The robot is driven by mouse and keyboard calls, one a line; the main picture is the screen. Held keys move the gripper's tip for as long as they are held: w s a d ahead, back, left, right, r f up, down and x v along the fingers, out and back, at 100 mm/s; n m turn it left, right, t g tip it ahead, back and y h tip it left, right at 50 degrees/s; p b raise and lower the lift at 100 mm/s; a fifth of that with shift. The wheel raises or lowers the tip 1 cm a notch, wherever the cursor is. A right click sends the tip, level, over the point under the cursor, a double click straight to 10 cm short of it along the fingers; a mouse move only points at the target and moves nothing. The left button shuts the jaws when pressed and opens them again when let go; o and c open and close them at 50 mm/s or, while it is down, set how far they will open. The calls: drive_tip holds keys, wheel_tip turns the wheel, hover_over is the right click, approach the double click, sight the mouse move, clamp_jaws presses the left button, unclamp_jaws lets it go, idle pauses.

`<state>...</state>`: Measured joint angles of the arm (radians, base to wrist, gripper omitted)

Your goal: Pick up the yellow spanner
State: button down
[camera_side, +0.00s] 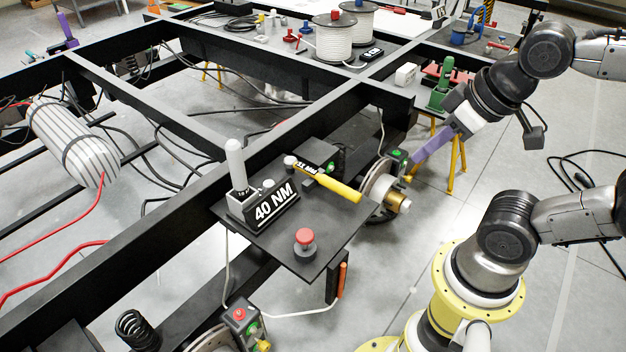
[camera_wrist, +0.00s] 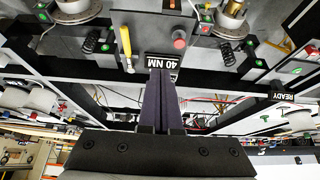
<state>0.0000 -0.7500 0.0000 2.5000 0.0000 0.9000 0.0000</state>
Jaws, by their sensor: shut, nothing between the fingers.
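The yellow spanner (camera_side: 338,188) lies on a black plate (camera_side: 330,228) fixed to the chassis. Its yellow handle points to the lower right, and its dark, labelled part lies towards the upper left. In the wrist view the yellow spanner (camera_wrist: 125,42) shows upright, left of the 40 NM block. My gripper (camera_side: 412,176) has purple fingers and is right of the spanner and apart from it, near the brake disc in the side view. In the wrist view my gripper (camera_wrist: 160,88) has its fingers together with nothing between them.
On the plate, the 40 NM block (camera_side: 273,207) with a grey upright post (camera_side: 236,162) and a red button (camera_side: 305,241) stand near the spanner. A brake disc with a brass hub (camera_side: 398,203) is right of the plate. Black chassis beams (camera_side: 330,115) run behind.

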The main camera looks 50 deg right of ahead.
drive_tip(key=c, duration=1.6)
unclamp_jaws()
drive_tip(key=shift+c, duration=2.2)
unclamp_jaws()
